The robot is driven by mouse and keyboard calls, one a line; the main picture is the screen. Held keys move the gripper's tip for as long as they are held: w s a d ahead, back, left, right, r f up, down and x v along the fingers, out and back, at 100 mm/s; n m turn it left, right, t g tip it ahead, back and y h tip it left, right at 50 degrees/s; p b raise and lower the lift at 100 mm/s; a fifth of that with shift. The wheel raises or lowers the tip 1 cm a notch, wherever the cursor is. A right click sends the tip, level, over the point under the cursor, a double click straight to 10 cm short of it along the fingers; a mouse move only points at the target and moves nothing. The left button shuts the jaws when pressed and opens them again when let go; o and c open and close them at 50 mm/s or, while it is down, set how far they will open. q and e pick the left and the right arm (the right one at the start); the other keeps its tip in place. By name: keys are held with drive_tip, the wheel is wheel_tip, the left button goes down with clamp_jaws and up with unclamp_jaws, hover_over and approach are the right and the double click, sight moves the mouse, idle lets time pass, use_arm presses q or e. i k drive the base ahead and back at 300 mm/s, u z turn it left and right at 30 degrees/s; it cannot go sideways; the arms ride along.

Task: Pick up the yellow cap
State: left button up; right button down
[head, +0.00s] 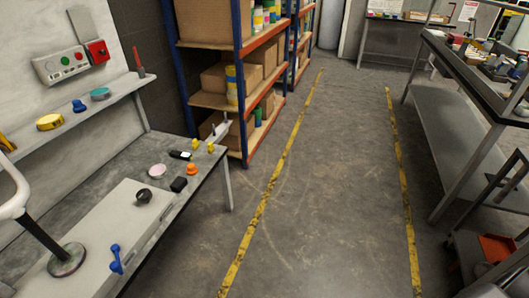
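Several yellow items are in the head view, and I cannot tell for certain which is the yellow cap. Two small upright yellow pieces (195,144) stand close together at the far right corner of the workbench. A flat, round yellow piece (49,122) sits on the wall ledge above the bench. Another yellow item (6,143) is cut off at the left edge of the picture. Neither of my grippers is in view, and nothing is seen touching these items.
The grey workbench (205,178) holds an orange piece (192,169), black items, a pink disc (157,171) and a blue piece (116,259). A white curved stand (13,190) rises at left. Shelving (240,70) stands behind. The floor between yellow lines is clear.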

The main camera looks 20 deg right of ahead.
sight(210, 149)
drive_tip(key=z, duration=1.5)
drive_tip(key=i, duration=2.7)
drive_tip(key=u, duration=1.35)
drive_tip(key=i, duration=0.75)
drive_tip(key=u, duration=0.6)
